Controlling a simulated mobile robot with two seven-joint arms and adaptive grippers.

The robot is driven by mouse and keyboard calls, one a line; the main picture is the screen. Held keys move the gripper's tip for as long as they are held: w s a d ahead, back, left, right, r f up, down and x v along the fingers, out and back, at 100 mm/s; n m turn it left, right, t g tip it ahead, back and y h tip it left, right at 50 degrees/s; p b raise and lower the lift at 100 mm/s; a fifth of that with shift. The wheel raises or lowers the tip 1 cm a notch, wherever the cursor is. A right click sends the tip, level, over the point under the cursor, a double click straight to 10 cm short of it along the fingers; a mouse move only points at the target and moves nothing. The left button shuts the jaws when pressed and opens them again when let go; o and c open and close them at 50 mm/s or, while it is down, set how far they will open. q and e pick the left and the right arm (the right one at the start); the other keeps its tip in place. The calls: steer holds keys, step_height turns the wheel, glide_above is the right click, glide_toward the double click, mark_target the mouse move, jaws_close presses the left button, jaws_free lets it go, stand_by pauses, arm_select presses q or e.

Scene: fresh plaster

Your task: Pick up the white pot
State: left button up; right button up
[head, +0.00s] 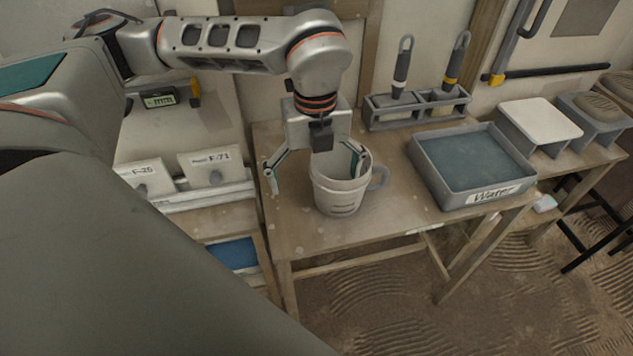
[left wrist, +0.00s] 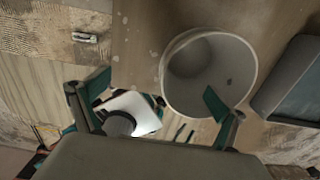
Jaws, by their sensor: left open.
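The white pot (head: 338,196), a mug-like vessel with a grey-blue handle on its right, stands upright on the wooden table (head: 385,221). It shows from above in the left wrist view (left wrist: 191,94), its mouth open and its inside looking empty. My left gripper (head: 314,177) points down over the pot, open. One finger hangs outside, left of the pot; the other overlaps the pot's mouth and seems to be inside the rim. The gripper also shows in the left wrist view (left wrist: 154,92). Whether either finger touches the wall, I cannot tell. My right gripper is not in view.
A grey tray labelled Water (head: 470,160) stands right of the pot. A holder with two handled tools (head: 416,109) is behind it. Labelled boxes (head: 208,168) are at the left. A white-topped stand (head: 540,120) is at the far right. The table front is clear.

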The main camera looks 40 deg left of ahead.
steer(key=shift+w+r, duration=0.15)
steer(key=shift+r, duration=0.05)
arm_select(q)
steer(key=c, duration=1.2)
jaws_close()
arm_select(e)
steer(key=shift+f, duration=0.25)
arm_select(q)
steer(key=shift+r, duration=0.1)
